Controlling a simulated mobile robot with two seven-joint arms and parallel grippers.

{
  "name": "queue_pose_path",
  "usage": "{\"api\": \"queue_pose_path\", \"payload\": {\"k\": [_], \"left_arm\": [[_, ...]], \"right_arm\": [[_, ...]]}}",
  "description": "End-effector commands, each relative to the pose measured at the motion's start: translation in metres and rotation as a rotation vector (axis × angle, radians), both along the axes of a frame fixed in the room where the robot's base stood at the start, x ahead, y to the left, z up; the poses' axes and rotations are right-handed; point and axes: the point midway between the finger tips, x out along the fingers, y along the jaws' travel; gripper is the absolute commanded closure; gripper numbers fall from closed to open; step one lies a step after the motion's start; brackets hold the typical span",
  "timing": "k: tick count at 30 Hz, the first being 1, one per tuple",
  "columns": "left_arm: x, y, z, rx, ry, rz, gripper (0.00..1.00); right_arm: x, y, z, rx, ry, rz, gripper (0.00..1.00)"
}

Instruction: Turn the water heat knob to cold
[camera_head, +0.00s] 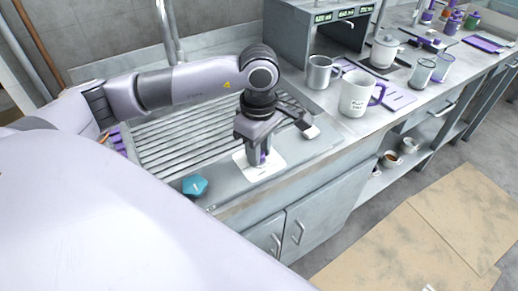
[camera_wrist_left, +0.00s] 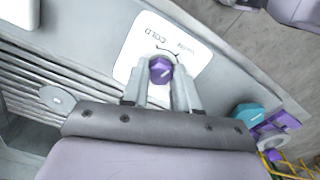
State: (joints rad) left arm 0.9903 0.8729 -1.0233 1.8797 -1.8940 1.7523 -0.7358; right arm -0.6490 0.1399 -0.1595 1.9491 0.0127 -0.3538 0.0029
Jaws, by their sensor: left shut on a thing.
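The water heat knob (camera_wrist_left: 160,69) is a small purple faceted knob with a pale line on its face. It sits on a white plate (camera_wrist_left: 187,50) marked COLD along the plate's far part in the left wrist view; a second, smaller marking there is hard to read. The plate (camera_head: 266,171) lies on the front ledge of the sink in the head view. My left gripper (camera_head: 259,156) points down over the plate. Its fingers (camera_wrist_left: 162,92) are on both sides of the knob, shut on it. My right gripper is not in view.
A teal star-shaped object (camera_head: 195,186) lies on the ledge left of the plate. The ribbed sink drainer (camera_head: 180,137) is behind. A grey mug (camera_head: 319,72) and a larger white mug (camera_head: 356,93) stand on the counter to the right. Cabinet doors (camera_head: 305,229) are below.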

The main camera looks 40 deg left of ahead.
Motion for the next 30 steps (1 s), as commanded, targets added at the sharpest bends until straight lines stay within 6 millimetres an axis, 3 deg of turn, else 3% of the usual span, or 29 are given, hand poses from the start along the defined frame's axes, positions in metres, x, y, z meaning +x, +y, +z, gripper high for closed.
{"api": "queue_pose_path", "payload": {"k": [15,30], "left_arm": [[0.001,0.000,-0.002,-0.001,-0.002,0.424,1.00],[0.001,0.000,0.000,-0.001,-0.002,0.839,1.00]], "right_arm": [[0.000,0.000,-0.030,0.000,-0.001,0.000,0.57],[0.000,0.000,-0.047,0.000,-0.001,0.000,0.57]]}}
